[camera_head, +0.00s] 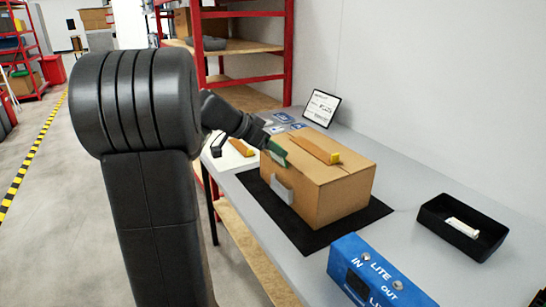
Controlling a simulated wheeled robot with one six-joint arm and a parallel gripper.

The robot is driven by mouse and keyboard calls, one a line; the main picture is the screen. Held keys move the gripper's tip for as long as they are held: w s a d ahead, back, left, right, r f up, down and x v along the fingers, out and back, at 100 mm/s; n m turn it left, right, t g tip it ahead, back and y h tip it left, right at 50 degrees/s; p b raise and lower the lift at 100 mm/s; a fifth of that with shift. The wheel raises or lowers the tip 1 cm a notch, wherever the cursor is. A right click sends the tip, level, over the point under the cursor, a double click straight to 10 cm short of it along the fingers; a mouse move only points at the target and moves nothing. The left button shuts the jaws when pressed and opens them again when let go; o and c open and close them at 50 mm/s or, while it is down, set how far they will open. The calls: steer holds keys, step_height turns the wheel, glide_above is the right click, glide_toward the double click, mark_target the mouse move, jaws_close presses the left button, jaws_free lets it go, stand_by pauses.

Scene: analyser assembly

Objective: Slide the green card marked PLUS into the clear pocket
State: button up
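A brown cardboard box (345,192) stands on a black mat (309,236) on the grey table. A small pale, greyish pocket (282,189) sits on the box's near left face, low down. A green card (275,151) is at the end of my gripper (265,139), by the box's upper left edge and above the pocket. My gripper appears shut on the card; its fingers are small and partly hidden. The card is tilted and apart from the pocket. Its marking is too small to read.
A brown strip with a yellow end (318,151) lies on the box top. Behind are blue-and-white cards (284,118) and a framed sign (322,107). A black tray (450,240) holds a white item at right. A blue LITE unit (375,272) stands in front.

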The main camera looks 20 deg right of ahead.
steer(key=shift+s+d+f+b, duration=0.15)
steer(key=shift+f+b, duration=0.4)
steer(key=shift+f, duration=0.4)
steer(key=shift+s+d+f+b, duration=0.1)
steer(key=shift+f+b, duration=0.5)
steer(key=shift+f, duration=0.35)
steer(key=shift+s+d+f+b, duration=0.15)
steer(key=shift+f+b, duration=0.4)
steer(key=shift+f, duration=0.4)
steer(key=shift+f+m+b, duration=0.15)
steer(key=shift+m+b, duration=0.15)
steer(key=shift+b, duration=0.05)
steer(key=shift+a+b, duration=0.15)
steer(key=shift+b, duration=0.4)
steer(key=shift+f+b, duration=1.05)
steer(key=shift+b, duration=0.7)
steer(key=o, duration=1.1)
steer(key=shift+c, duration=0.2)
